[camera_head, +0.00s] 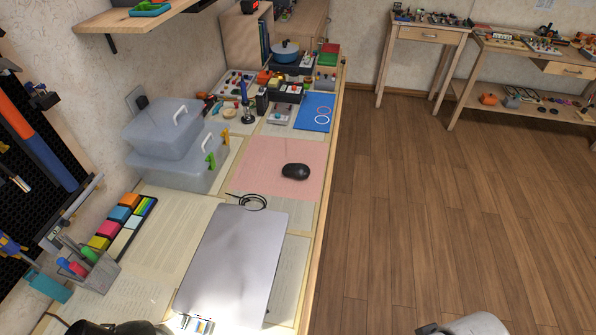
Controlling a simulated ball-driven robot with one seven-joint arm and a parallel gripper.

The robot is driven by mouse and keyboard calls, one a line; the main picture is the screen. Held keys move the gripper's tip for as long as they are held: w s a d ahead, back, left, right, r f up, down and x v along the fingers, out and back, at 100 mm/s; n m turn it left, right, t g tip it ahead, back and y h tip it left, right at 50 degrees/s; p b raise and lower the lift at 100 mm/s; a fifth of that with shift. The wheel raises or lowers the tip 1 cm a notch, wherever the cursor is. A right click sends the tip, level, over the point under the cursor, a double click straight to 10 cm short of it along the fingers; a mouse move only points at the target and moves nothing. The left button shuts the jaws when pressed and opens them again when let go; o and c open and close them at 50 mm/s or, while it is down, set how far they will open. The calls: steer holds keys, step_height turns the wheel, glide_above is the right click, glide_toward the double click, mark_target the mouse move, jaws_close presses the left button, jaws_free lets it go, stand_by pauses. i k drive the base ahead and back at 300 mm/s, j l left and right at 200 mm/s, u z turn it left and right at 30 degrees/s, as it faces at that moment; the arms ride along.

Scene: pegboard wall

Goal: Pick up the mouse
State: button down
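The black mouse (295,171) lies on the pink mat (268,168) on the long desk, near the mat's right side. It is in the open, with nothing on top of it. My gripper is not in view. A grey-white rounded part shows at the bottom edge, right of the desk, and I cannot tell whether it belongs to my arm.
A closed laptop (235,262) lies in front of the mat, with a coiled black cable (252,201) between them. Grey bins (165,130) stand left, a blue mat (315,112) behind. A shelf (125,18) overhangs the back left. Wooden floor on the right is clear.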

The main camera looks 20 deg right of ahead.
mark_target(300, 171)
steer(key=i+l+u, duration=0.4)
steer(key=i, duration=0.3)
steer(key=i+l+u, duration=0.45)
steer(key=i+l, duration=0.2)
